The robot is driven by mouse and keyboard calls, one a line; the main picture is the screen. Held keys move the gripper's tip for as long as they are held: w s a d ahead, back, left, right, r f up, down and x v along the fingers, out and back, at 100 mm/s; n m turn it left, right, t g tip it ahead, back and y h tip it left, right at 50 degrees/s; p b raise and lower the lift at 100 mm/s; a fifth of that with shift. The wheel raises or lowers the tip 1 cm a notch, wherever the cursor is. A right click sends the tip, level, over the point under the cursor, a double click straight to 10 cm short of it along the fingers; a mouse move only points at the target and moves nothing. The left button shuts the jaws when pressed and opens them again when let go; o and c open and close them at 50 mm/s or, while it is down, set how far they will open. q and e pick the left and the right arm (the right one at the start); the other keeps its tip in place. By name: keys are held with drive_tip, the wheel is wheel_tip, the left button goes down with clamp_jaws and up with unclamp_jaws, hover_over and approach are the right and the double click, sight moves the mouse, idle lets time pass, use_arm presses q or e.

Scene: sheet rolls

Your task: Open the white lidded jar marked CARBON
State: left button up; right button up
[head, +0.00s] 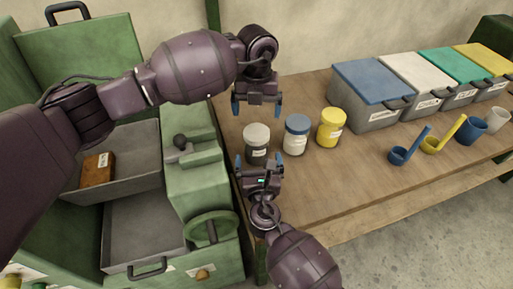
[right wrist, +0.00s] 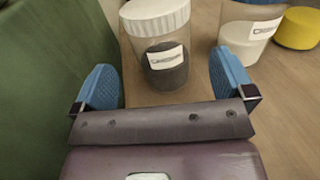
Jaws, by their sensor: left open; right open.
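The white-lidded jar (head: 257,143) stands upright on the wooden table near its left edge, its lid on. In the right wrist view the jar (right wrist: 166,48) is clear, with dark contents and a white label too blurred to read surely. My left gripper (head: 257,106) is open and empty, pointing down, above and behind the jar in the head view. My right gripper (head: 259,163) is open at the jar's near side. In the right wrist view its blue fingers (right wrist: 165,72) show left and right of the jar's lower part, apart from it; I cannot tell how far the tips reach.
A blue-lidded jar (head: 297,136) and a yellow-lidded jar (head: 330,128) stand to the right. Lidded bins (head: 370,92), blue and yellow scoops (head: 398,156) and cups (head: 471,129) lie further right. A green cabinet (head: 193,185) with open grey drawers borders the table's left. The table's front middle is clear.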

sight(257, 142)
drive_tip(key=shift+w+a, duration=0.15)
drive_tip(key=shift+w, duration=1.6)
drive_tip(key=shift+w+a, duration=0.1)
drive_tip(key=shift+w, duration=1.65)
drive_tip(key=shift+c, duration=0.3)
